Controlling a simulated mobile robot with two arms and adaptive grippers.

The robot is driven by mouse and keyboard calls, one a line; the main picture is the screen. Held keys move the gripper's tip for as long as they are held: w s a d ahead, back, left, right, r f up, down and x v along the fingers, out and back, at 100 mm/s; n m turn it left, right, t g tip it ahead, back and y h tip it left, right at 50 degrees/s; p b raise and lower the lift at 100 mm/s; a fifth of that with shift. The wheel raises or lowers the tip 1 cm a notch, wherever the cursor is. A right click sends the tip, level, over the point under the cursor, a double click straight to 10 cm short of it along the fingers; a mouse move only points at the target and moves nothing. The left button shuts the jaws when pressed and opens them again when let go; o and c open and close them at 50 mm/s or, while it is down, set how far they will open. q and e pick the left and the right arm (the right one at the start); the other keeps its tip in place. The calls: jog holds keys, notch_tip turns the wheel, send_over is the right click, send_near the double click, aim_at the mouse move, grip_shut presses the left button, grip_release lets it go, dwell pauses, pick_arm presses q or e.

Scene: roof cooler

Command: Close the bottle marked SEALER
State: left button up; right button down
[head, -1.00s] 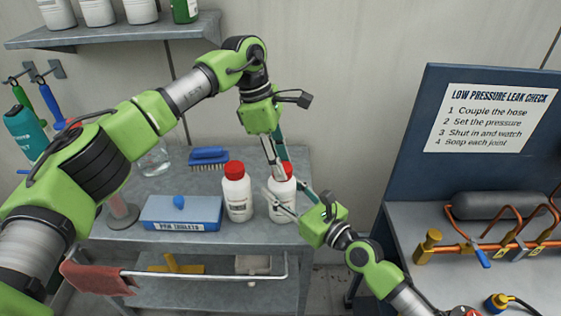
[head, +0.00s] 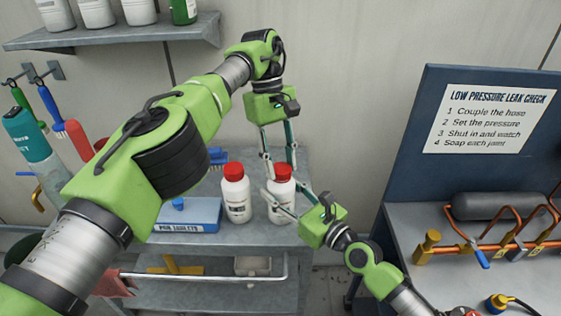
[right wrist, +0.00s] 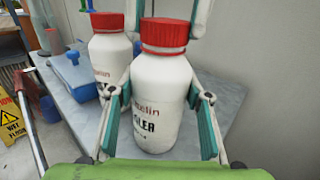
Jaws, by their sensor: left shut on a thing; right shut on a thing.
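The white SEALER bottle (right wrist: 158,95) stands upright on the grey cart; its label is partly readable in the right wrist view. It also shows in the head view (head: 281,198). A red cap (right wrist: 165,34) sits on its neck and looks level. My left gripper (head: 279,165) comes from above and is shut on the cap, one finger on each side. My right gripper (head: 281,203) is shut around the bottle's body from the front right, and its pads (right wrist: 158,118) flank the bottle in the wrist view.
A second white bottle with a red cap (head: 236,195) stands close to the left. A blue box (head: 190,215) lies further left on the cart (head: 255,233). A shelf (head: 120,34) hangs at upper left. A blue panel (head: 440,110) and a bench with piping stand at right.

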pick_arm(q)
jog(key=o, duration=0.7)
jog(key=shift+c, duration=0.6)
